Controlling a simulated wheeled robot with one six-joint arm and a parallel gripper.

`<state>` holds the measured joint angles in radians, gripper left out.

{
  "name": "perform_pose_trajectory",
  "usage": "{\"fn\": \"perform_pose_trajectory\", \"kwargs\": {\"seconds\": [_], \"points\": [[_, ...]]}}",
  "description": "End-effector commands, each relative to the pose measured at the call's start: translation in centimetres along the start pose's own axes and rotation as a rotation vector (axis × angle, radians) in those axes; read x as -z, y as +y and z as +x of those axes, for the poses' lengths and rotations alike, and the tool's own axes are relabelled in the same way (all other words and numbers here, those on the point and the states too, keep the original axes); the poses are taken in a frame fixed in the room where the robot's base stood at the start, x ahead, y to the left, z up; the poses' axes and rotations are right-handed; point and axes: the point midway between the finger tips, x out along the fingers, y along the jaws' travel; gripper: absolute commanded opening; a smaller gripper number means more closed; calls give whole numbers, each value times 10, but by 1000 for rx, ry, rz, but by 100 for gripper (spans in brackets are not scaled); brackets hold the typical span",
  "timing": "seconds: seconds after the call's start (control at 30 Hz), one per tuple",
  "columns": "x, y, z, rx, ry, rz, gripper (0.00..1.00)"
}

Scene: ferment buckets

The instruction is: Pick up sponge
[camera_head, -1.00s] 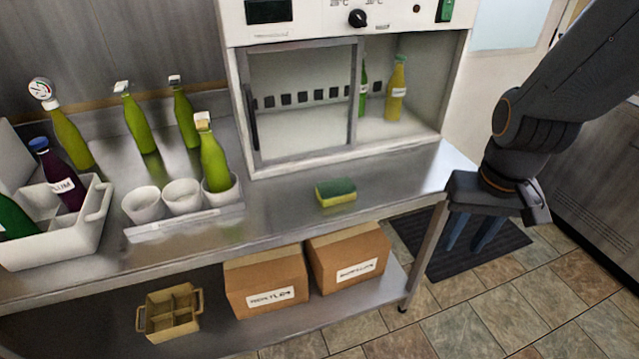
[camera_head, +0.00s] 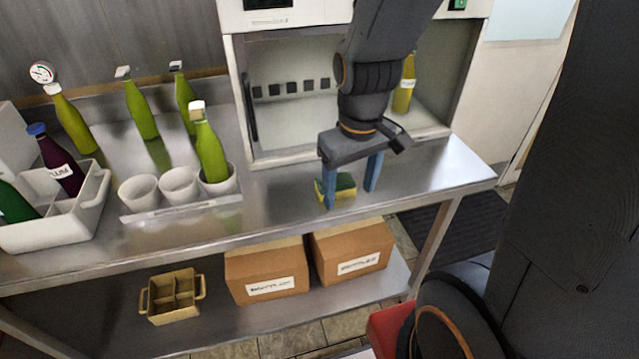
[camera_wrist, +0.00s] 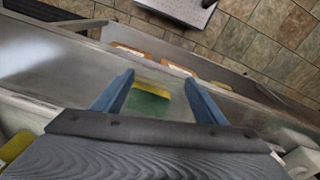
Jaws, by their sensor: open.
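The sponge (camera_head: 343,187), green with a yellow layer, lies on the steel table in front of the cabinet. My gripper (camera_head: 349,198) is open, with its two blue fingers pointing down on either side of the sponge in the head view. The left finger overlaps the sponge's left end in the picture. In the wrist view the sponge (camera_wrist: 150,100) shows between the spread fingers of my gripper (camera_wrist: 160,84), nearer the left one. I cannot tell whether a finger touches it.
The cabinet (camera_head: 290,152) with a bottle (camera_head: 404,88) inside stands close behind. White cups (camera_head: 179,186), one holding a green bottle (camera_head: 210,148), stand to the left. A white crate (camera_head: 90,210) with bottles is farther left. Cardboard boxes (camera_head: 265,268) sit on the lower shelf. The table (camera_head: 440,170) is clear right of the sponge.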

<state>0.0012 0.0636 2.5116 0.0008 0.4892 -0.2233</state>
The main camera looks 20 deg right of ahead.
Motion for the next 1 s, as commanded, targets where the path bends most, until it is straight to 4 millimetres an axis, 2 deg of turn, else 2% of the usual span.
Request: {"fn": "perform_pose_trajectory", "kwargs": {"seconds": [0.3, 0.5, 0.7, 1.0], "points": [[52, 9, -15, 26, -37, -774, 66], [75, 13, -21, 50, -49, -1158, 66], [84, 15, -22, 65, -53, -1331, 66], [83, 15, 2, 67, -54, -1351, 66]]}}
